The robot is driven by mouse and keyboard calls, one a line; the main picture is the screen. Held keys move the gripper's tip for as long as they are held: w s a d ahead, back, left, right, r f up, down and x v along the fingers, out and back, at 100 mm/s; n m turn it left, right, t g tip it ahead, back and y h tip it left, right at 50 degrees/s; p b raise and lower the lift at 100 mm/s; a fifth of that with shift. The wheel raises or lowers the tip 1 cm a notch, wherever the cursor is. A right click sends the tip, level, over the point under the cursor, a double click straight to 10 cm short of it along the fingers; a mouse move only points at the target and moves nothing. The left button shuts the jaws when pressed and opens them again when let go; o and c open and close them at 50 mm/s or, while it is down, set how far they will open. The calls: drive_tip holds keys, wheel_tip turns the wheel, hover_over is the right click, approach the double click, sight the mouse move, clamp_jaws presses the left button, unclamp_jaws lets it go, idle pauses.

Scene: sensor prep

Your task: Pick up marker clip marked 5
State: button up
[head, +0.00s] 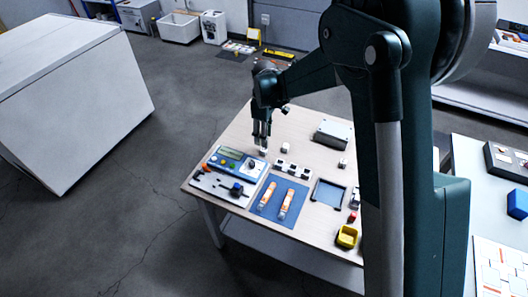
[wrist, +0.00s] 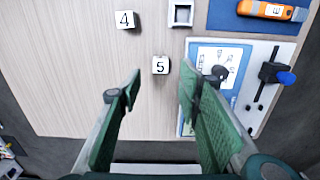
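The marker clip marked 5 (wrist: 160,66) is a small white block with a black 5 on its top face. It stands on the wooden table, ahead of and between my fingertips in the wrist view. In the head view a small white block (head: 262,151) shows right below my gripper (head: 262,142); its number is too small to read there. My gripper (wrist: 157,90) is open and empty, with its green fingers spread wider than the clip. The clip appears apart from both fingers.
A similar clip marked 4 (wrist: 125,19) stands to the left in the wrist view. A blue device (head: 238,163) and a white panel with tools (head: 222,187) lie close by. A blue mat (head: 268,209) holds two orange tools. Bare table surrounds clip 5 on its left.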

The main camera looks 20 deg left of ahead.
sight(264, 149)
drive_tip(key=shift+f, duration=0.1)
drive_tip(key=shift+f, duration=1.15)
drive_tip(key=shift+a+f+b, duration=0.1)
drive_tip(key=shift+f+b, duration=0.85)
drive_tip(key=shift+f, duration=1.7)
drive_tip(key=c, duration=0.8)
